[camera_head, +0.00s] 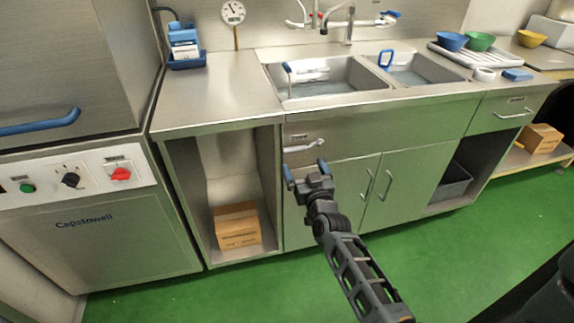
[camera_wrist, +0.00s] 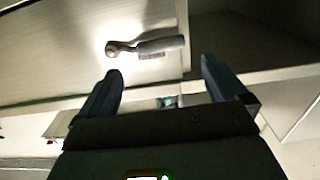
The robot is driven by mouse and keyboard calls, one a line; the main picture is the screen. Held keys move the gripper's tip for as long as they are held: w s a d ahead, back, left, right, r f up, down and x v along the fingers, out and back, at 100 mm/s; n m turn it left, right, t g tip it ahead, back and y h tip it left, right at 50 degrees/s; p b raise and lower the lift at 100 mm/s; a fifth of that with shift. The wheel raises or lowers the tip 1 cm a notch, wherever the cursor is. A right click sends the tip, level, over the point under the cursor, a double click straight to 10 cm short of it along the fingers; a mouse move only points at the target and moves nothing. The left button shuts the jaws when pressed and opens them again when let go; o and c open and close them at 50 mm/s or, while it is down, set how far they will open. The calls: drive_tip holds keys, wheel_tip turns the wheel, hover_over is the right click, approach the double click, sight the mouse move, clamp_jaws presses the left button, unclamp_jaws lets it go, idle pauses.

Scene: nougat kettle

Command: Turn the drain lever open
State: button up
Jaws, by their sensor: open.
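The drain lever (camera_head: 304,146) is a light grey handle on the steel panel under the left sink basin, lying nearly level. In the wrist view the lever (camera_wrist: 146,47) shows ahead of my fingers, its round pivot end to the left and its thicker grip to the right. My gripper (camera_head: 305,174) has two blue fingers. It is open and empty, just below the lever in the head view. In the wrist view my gripper (camera_wrist: 163,85) has its fingertips spread apart, with a visible gap to the lever.
Cabinet doors with a vertical handle (camera_head: 366,186) stand right of my gripper. An open bay with a cardboard box (camera_head: 237,225) is to the left. The sink counter edge (camera_head: 220,128) runs above. Green floor (camera_head: 460,260) is free in front.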

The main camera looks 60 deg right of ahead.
sight(296, 151)
drive_tip(key=x, duration=0.7)
drive_tip(key=shift+w+d, duration=0.1)
drive_tip(key=shift+w, duration=0.05)
drive_tip(key=shift+c, duration=0.2)
